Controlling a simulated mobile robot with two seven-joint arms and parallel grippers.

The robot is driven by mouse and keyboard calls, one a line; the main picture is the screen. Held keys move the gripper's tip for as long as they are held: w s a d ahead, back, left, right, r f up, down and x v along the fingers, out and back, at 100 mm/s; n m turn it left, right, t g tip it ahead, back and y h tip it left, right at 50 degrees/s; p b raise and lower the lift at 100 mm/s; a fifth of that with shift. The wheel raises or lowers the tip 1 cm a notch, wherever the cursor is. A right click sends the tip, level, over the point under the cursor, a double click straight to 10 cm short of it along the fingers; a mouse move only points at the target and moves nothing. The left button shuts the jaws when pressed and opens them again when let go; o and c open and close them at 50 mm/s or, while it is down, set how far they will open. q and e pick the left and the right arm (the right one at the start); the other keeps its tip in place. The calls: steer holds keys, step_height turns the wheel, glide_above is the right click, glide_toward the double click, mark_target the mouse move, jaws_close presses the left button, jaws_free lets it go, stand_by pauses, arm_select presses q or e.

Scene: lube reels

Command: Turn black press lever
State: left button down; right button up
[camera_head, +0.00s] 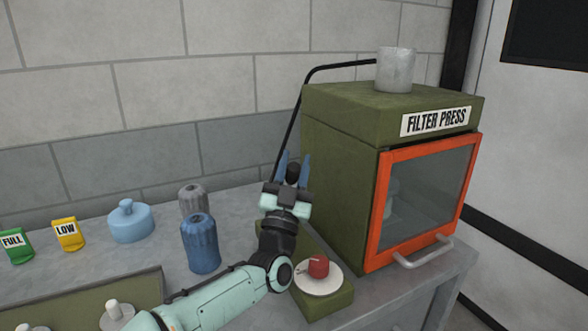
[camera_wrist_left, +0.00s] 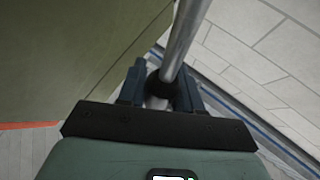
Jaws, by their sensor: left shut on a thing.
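The green filter press (camera_head: 340,165) has an orange-framed glass door and stands on the bench at the right. Its black press lever (camera_head: 295,115) runs from behind the top, bends and slopes down along the left side. My left gripper (camera_head: 293,168) is at the lever's low end, left of the press, with its blue fingers pointing up. In the left wrist view, the gripper (camera_wrist_left: 160,90) is shut on the lever's dark end knob. The lever's bar (camera_wrist_left: 183,35) looks grey there and runs away upward between the fingers. My right gripper is not in view.
A grey cup (camera_head: 396,70) stands on the press. A red knob (camera_head: 318,267) on a white dial sits in front of it. A blue bottle (camera_head: 201,245), a grey bottle (camera_head: 193,200), a light-blue lidded pot (camera_head: 131,222) and yellow (camera_head: 68,235) and green (camera_head: 16,246) tags are at left.

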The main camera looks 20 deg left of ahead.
mark_target(291, 180)
arm_select(q)
steer(key=c, duration=0.8)
jaws_free()
steer(key=shift+c, duration=0.2)
steer(key=v, duration=0.5)
steer(key=shift+s+f+b, duration=0.1)
steer(key=shift+f+b, duration=0.05)
steer(key=shift+b, duration=0.15)
steer(key=s+d, duration=0.1)
steer(key=s, duration=1)
steer(key=shift+s+d, duration=0.25)
steer(key=shift+s, duration=0.15)
